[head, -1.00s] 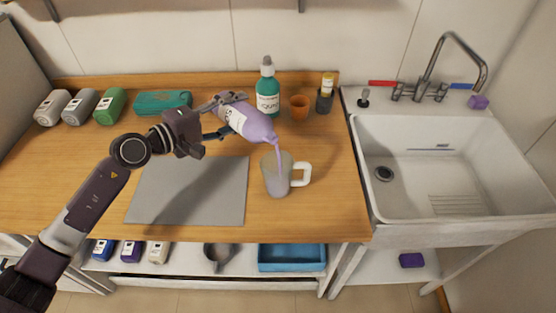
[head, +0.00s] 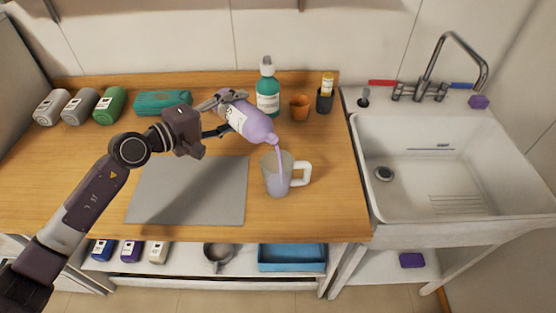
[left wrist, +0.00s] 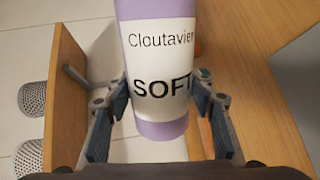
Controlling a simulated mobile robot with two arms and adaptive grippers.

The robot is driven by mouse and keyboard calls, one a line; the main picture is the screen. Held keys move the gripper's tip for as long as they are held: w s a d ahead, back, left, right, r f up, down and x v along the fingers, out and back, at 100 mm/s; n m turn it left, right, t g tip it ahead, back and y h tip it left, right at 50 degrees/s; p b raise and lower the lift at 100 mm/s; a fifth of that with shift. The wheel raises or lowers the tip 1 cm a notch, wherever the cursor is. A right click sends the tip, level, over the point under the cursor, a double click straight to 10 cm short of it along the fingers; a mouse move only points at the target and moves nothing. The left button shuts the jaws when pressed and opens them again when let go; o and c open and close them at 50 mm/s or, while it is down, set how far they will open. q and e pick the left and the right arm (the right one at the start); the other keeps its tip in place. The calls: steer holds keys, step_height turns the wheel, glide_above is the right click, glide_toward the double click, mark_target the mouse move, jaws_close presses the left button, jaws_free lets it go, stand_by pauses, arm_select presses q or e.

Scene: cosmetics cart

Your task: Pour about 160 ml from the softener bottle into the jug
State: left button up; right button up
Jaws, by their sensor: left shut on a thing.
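The softener bottle (head: 252,122) is lilac with a white label, tilted with its mouth down to the right. My left gripper (head: 222,115) is shut on it, above the wooden counter. In the left wrist view the bottle (left wrist: 160,70) sits between the two fingers (left wrist: 160,112), its label reading "SOFT". A thin lilac stream (head: 279,158) runs from the bottle's mouth into the jug. The jug (head: 276,180) is clear with a white handle on its right and stands upright on the counter. Lilac liquid shows in it; its exact level cannot be read. My right gripper is not in view.
A grey mat (head: 190,192) lies left of the jug. A white sink (head: 455,170) is at the right.

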arm_select(q)
steer(key=shift+d+r+m+b, duration=0.1)
steer(key=shift+r+m+b, duration=0.25)
steer(key=shift+m, duration=0.25)
stand_by(1.7)
steer(key=shift+s+r, duration=0.1)
steer(key=shift+r, duration=0.05)
stand_by(0.4)
